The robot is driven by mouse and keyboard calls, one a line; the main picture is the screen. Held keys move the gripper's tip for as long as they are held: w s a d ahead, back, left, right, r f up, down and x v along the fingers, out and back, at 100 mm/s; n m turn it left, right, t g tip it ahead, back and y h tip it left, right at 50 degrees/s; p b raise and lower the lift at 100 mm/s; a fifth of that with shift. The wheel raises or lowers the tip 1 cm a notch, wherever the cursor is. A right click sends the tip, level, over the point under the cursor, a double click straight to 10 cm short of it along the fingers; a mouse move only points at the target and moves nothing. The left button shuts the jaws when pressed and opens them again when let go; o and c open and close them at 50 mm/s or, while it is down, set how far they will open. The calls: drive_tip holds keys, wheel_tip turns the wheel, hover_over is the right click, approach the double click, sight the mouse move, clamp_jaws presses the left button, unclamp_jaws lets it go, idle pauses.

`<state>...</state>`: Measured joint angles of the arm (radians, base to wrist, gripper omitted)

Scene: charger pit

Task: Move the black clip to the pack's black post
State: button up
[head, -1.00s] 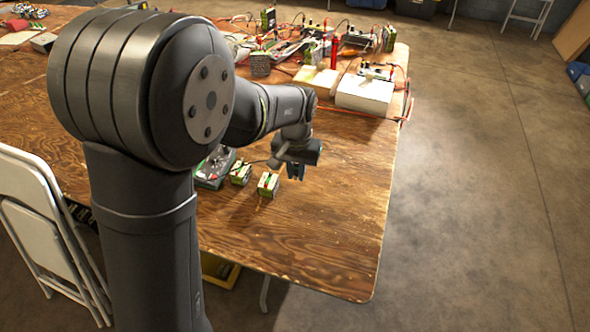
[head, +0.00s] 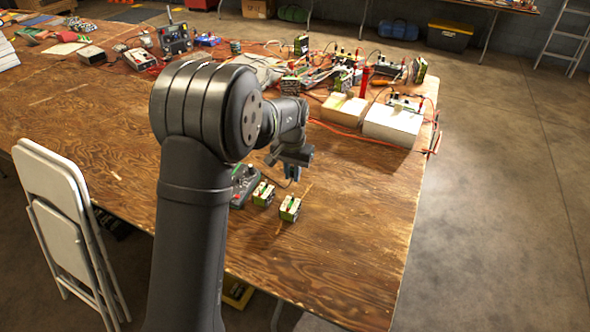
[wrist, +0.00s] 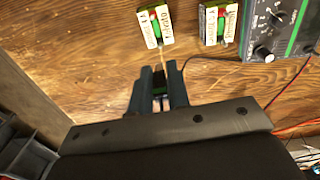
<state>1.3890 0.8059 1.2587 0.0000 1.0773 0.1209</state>
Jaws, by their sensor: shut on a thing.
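My gripper (head: 292,170) is over the plywood table, behind the two battery packs in the head view. In the wrist view my gripper (wrist: 160,75) is shut on the black clip (wrist: 160,84), which is mostly hidden between the fingers. A black lead (wrist: 210,58) runs from it toward the charger (wrist: 275,25). One pack (wrist: 155,25) lies just beyond the fingertips, apart from them, and a second pack (wrist: 218,22) lies to its right. Both are green with pale labelled sides. In the head view the packs (head: 290,208) (head: 263,193) stand beside the charger (head: 243,186). Their posts are too small to tell apart.
Boxes (head: 393,123) (head: 344,108), a red cylinder (head: 364,82) and wired equipment stand farther back. Red wires (wrist: 300,123) lie at the lower right in the wrist view. The table (head: 350,240) is clear in front and to the right of the packs.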

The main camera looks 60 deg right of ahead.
drive_tip(key=shift+f, duration=0.25)
drive_tip(key=shift+f, duration=3.45)
drive_tip(key=shift+f, duration=0.2)
drive_tip(key=o, duration=0.8)
drive_tip(key=shift+o, duration=0.2)
drive_tip(key=shift+o, duration=1)
drive_tip(key=shift+r, duration=0.15)
